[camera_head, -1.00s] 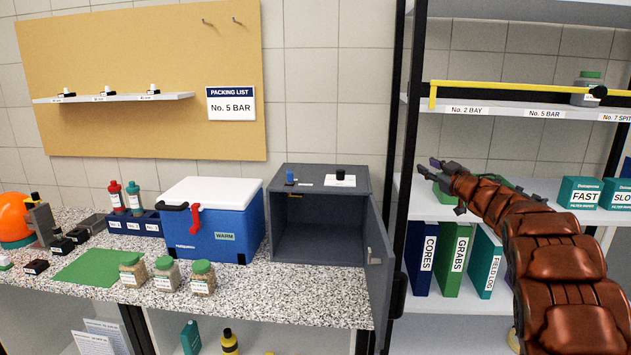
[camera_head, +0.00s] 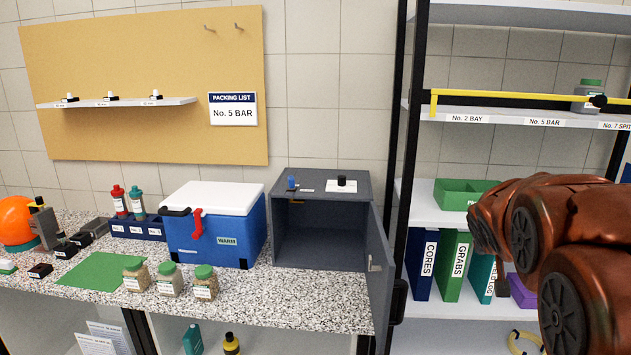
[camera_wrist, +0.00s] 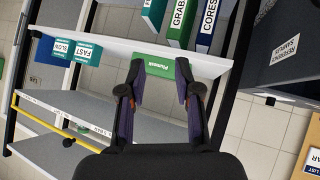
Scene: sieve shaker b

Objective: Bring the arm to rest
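My arm (camera_head: 545,235) shows at the right of the head view, bent and drawn up in front of the shelf rack. Its end is hidden behind its own links there, so my gripper does not show in that view. In the wrist view my gripper (camera_wrist: 160,82) has its two fingers spread apart with nothing between them. The green bin (camera_wrist: 152,67) appears beyond the fingertips, apart from them. It also stands on the middle shelf in the head view (camera_head: 462,192), partly behind my arm.
The shelf rack's black post (camera_head: 405,150) and the open door (camera_head: 379,270) of the grey cabinet (camera_head: 320,182) are left of my arm. A yellow bar (camera_head: 500,95) crosses the upper shelf, with a green-lidded jar (camera_head: 588,98) behind it. Binders (camera_head: 453,262) stand below.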

